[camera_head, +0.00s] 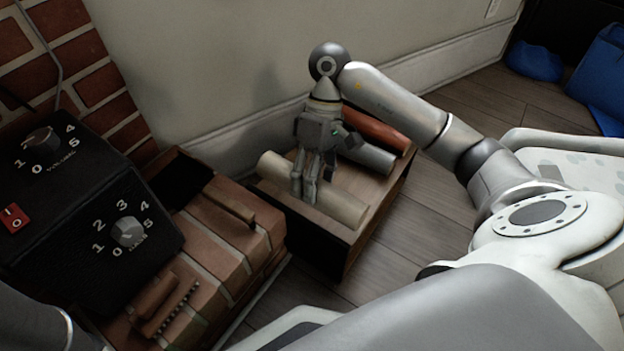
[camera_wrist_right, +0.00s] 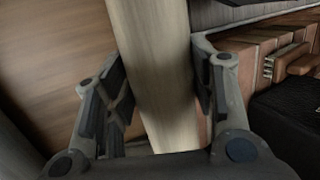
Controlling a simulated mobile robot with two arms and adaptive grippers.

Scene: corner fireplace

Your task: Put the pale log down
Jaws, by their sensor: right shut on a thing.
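The pale log (camera_head: 342,205) is a smooth, light round piece at the near left side of a wooden crate (camera_head: 330,238). My right gripper (camera_head: 304,192) points down and is shut on the log around its middle. In the right wrist view the pale log (camera_wrist_right: 152,62) runs between the two fingers (camera_wrist_right: 160,100). The log lies over or inside the crate; I cannot tell whether it touches the crate floor. A grey log (camera_head: 372,156) and a reddish-brown log (camera_head: 376,130) lie in the crate behind it. My left gripper is out of view.
A brick hearth (camera_head: 215,235) with a brush (camera_head: 165,310) and a wooden-handled tool (camera_head: 230,207) is left of the crate. A black control box (camera_head: 120,225) with dials stands there. The wall is close behind the crate. Wooden floor (camera_head: 400,255) is clear to the right.

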